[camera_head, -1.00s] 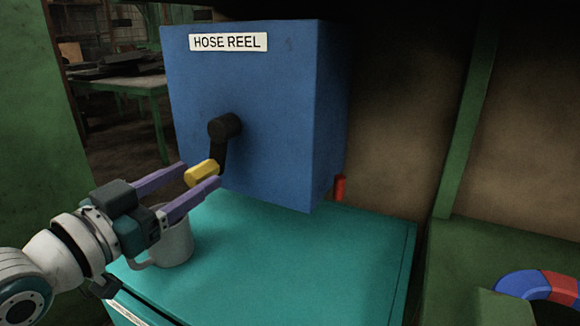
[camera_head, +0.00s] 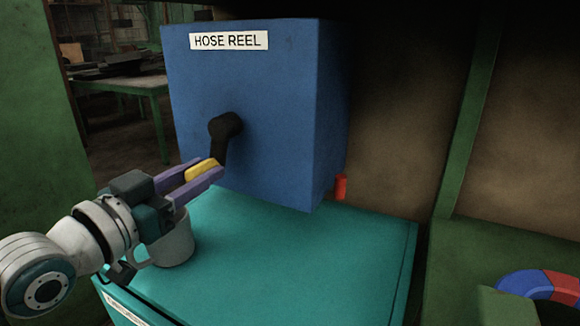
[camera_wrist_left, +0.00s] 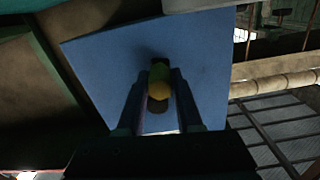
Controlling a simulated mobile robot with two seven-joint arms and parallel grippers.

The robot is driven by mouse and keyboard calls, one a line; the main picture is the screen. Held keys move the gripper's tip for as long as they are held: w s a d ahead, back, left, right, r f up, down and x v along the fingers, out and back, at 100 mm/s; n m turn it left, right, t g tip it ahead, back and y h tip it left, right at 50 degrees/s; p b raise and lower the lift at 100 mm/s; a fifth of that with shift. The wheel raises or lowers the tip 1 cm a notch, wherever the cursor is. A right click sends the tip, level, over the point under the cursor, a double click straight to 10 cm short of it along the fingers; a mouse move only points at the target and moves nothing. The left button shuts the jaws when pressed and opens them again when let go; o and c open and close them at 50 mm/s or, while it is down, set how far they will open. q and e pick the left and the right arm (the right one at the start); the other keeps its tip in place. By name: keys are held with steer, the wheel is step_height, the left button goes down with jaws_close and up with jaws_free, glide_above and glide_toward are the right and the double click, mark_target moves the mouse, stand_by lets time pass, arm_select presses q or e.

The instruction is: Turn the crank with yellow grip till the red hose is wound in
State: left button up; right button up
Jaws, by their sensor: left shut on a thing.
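The blue hose reel box (camera_head: 265,110) carries a "HOSE REEL" label and stands over a teal surface. Its black crank (camera_head: 222,138) hangs down from the hub on the front face, with the yellow grip (camera_head: 202,168) at its lower end. My left gripper (camera_head: 205,171) is shut on the yellow grip, one purple finger on each side. The left wrist view also shows the yellow grip (camera_wrist_left: 159,84) between the fingers. A short red hose end (camera_head: 341,187) shows beside the box's lower right edge; the rest of the hose is hidden. My right gripper is not in view.
A grey mug (camera_head: 175,246) stands on the teal cabinet top (camera_head: 290,265) right below my left gripper, partly hidden by it. A blue, red and white ring (camera_head: 530,284) lies at the lower right. The teal top right of the mug is clear.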

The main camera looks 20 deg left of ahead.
arm_select(q)
jaws_close()
stand_by(0.7)
steer(key=shift+a, duration=0.1)
steer(key=a+r+m+p, duration=0.4)
steer(key=r+m+p, duration=0.1)
steer(key=m, duration=0.9)
steer(key=shift+w+r+m, duration=0.15)
steer(key=shift+r+m, duration=0.2)
steer(key=shift+m, duration=0.05)
stand_by(0.4)
